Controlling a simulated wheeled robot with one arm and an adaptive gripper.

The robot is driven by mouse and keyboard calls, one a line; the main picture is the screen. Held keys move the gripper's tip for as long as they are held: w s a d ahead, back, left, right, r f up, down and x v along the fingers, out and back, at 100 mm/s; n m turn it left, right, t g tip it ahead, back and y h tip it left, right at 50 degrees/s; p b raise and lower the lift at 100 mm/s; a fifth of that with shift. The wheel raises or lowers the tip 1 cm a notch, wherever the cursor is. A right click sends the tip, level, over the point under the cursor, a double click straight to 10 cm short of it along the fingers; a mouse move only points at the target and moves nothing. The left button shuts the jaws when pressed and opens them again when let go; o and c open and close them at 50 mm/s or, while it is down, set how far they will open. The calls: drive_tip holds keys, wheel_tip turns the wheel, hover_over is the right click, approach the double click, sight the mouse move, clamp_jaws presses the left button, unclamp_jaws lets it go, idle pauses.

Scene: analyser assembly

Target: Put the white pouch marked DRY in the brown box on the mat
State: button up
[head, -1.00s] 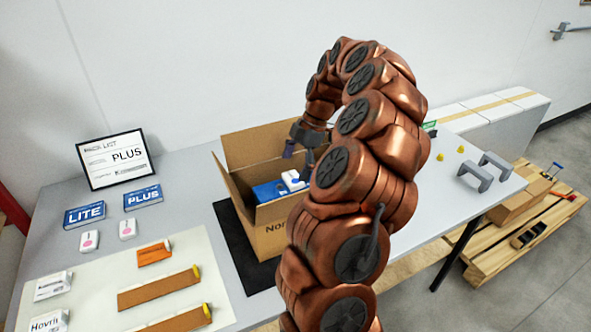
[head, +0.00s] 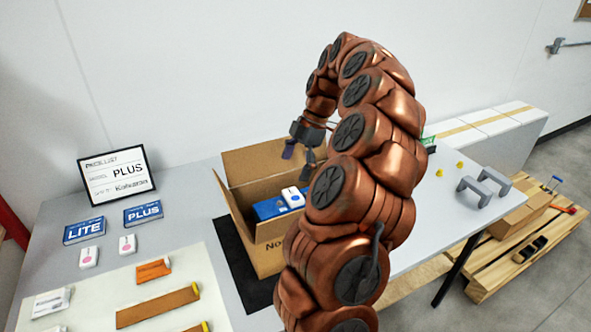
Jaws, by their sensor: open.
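The brown box (head: 268,262) stands open on the black mat (head: 236,252), its flaps up. Inside it I see a blue carton (head: 268,208) and a white rounded item with a blue dot (head: 292,196). My gripper (head: 299,158) is open above the box's far part, its dark fingers pointing down with nothing seen between them. My arm hides the right side of the box. I cannot make out a pouch marked DRY. A white packet with dark print (head: 52,302) lies at the lower left, its print unreadable.
LITE (head: 84,231) and PLUS (head: 143,214) cartons, two white pink-dotted items (head: 88,257), an orange packet (head: 153,270) and brown strips (head: 158,307) lie left of the box. A sign (head: 116,175) reading PLUS stands behind. Grey brackets (head: 482,187) stand at the right.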

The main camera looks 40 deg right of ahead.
drive_tip(key=shift+r+p, duration=0.35)
drive_tip(key=shift+r, duration=1.35)
drive_tip(key=s+a+r+m+g+h, duration=0.1)
drive_tip(key=s+a+r+m, duration=0.1)
drive_tip(key=a, duration=1)
drive_tip(key=s+a+r+m+g+h, duration=0.1)
drive_tip(key=s+a+m, duration=0.15)
drive_tip(key=a, duration=0.95)
drive_tip(key=s+a+f+m, duration=0.2)
drive_tip(key=s+m, duration=0.1)
drive_tip(key=s, duration=0.3)
drive_tip(key=s+a+f+m+h, duration=0.1)
drive_tip(key=s+a+f+m, duration=0.1)
drive_tip(key=s, duration=0.5)
drive_tip(key=s+a+f+m+g+h, duration=0.1)
drive_tip(key=s+a+f+m, duration=0.2)
drive_tip(key=s, duration=0.4)
drive_tip(key=shift+s+f+m, duration=0.25)
drive_tip(key=shift+f+m, duration=0.35)
drive_tip(key=shift+m, duration=0.25)
